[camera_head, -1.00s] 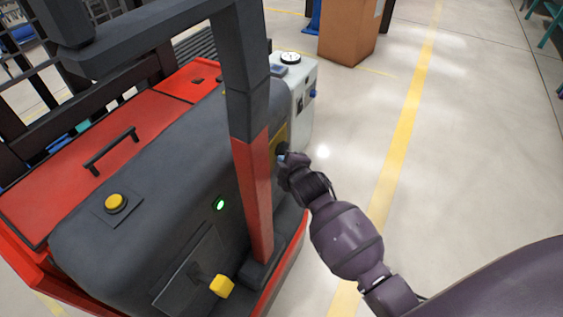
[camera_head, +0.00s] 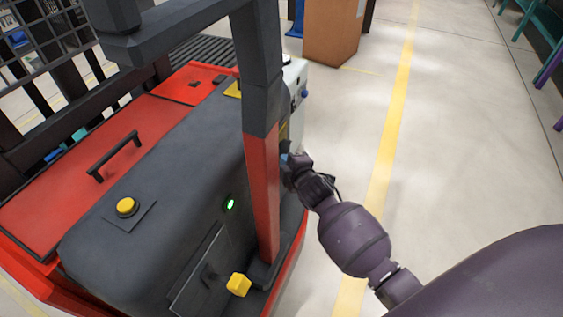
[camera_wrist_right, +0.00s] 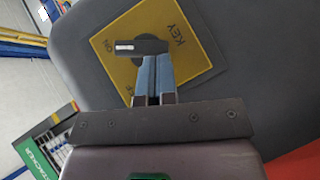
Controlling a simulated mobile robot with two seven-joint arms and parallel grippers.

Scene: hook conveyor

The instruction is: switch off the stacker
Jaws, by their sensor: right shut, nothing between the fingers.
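The stacker (camera_head: 140,170) fills the left of the head view, with a dark grey hood, red panels and a lit green lamp (camera_head: 230,204). In the right wrist view a yellow plate (camera_wrist_right: 190,72) reads KEY and ON, with another label partly hidden by the fingers. The black key handle (camera_wrist_right: 142,47) has a white mark at its left end, toward ON. My right gripper (camera_head: 287,161) is at the stacker's side behind the red post. Its shut, empty blue fingertips (camera_wrist_right: 156,62) are right at the key handle; contact is unclear. My left gripper is out of view.
The red and grey post (camera_head: 262,180) stands close left of my right gripper. A yellow button (camera_head: 127,207) and a yellow knob (camera_head: 239,285) are on the stacker. A brown box (camera_head: 332,35) stands behind. The floor (camera_head: 460,130) to the right is clear.

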